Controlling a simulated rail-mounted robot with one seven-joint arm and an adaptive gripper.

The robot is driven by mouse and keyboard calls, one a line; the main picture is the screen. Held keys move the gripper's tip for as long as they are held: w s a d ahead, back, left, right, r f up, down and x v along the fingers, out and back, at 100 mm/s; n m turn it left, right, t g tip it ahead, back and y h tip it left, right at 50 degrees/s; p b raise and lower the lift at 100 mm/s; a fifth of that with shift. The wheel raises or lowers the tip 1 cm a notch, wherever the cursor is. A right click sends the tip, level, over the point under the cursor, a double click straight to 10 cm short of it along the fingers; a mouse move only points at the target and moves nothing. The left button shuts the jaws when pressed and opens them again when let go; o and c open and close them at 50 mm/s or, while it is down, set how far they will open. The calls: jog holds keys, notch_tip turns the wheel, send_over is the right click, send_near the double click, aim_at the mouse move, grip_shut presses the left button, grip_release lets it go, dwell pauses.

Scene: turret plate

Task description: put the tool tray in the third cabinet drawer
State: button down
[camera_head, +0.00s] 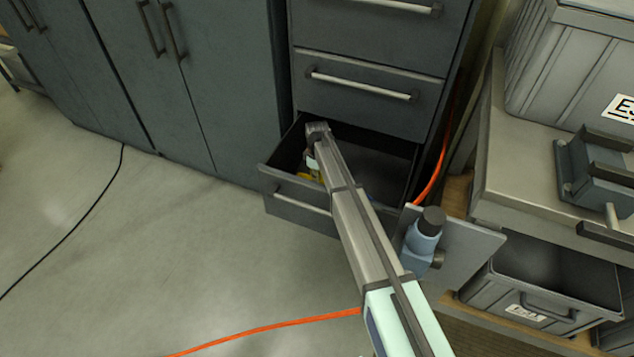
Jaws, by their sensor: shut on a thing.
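The open drawer (283,212) is the third one down in the part of the dark grey cabinet that shows, pulled out toward the floor. My gripper (311,164) points down inside the drawer near its left side, partly hidden by my arm. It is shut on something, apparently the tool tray. The tray itself is mostly hidden behind my arm and the drawer front. Small yellow items (305,179) show beside the gripper, and a bit of blue (370,197) shows on the right of my arm. I cannot tell whether the tray touches the drawer floor.
Two shut drawers (365,85) sit above the open one. Tall cabinet doors (150,90) stand at left. A metal bench (525,155) with a vise (590,170) and grey bins (550,285) is at right.

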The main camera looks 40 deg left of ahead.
jog(key=shift+f, duration=1.75)
jog(key=c, duration=1.1)
grip_release()
jog(key=shift+f, duration=0.1)
notch_tip(320, 180, up, 12)
jog(key=shift+r, duration=0.1)
